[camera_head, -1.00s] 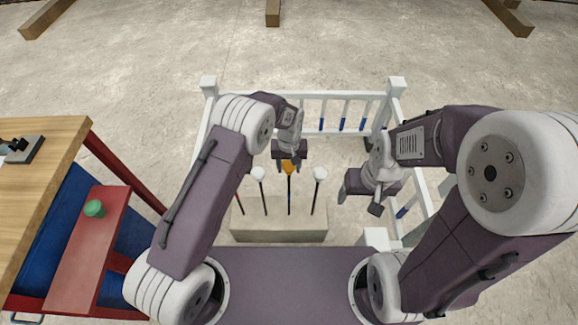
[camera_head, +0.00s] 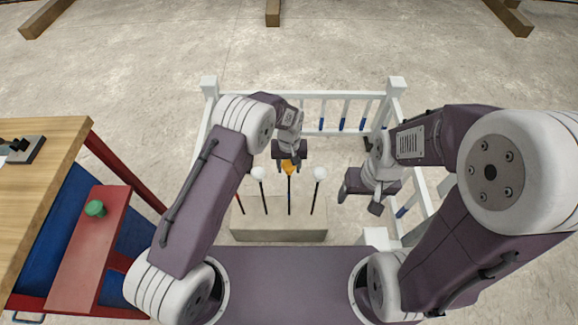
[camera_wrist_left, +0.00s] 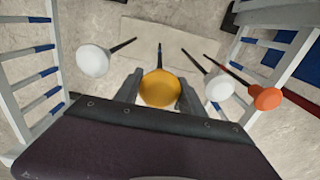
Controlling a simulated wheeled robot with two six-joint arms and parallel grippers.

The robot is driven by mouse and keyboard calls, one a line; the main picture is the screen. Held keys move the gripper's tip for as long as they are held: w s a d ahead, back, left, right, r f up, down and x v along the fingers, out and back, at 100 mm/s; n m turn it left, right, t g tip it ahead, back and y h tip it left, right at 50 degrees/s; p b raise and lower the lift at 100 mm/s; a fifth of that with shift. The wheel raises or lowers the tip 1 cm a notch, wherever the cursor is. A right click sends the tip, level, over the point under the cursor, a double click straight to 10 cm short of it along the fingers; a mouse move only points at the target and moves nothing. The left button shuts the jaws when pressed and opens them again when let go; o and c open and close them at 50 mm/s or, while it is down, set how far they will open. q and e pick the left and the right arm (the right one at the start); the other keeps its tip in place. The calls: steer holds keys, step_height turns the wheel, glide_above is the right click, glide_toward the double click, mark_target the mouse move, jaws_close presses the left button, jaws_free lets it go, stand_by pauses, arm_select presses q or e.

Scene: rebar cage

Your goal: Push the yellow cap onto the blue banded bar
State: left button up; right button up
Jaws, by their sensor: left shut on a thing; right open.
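The yellow cap (camera_head: 288,167) is between the fingers of my left gripper (camera_head: 290,168), which is shut on it. In the left wrist view the yellow cap (camera_wrist_left: 159,89) fills the space between the two fingertips. A dark bar (camera_head: 289,196) stands upright directly below the cap. My right gripper (camera_head: 362,196) is open and empty, off to the right.
White-capped bars stand on either side, with caps at left (camera_head: 258,173) and right (camera_head: 320,173). An orange cap (camera_wrist_left: 267,98) tops a red bar. A white railing with blue-banded bars (camera_head: 343,124) surrounds them. A green cap (camera_head: 95,208) sits on a red shelf (camera_head: 88,250).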

mark_target(289, 163)
arm_select(q)
steer(key=shift+f+b, duration=1.6)
steer(key=shift+f, duration=0.95)
steer(key=o, duration=1.4)
step_height(289, 163, up, 9)
steer(key=shift+r+p, duration=0.1)
steer(key=shift+p, duration=0.8)
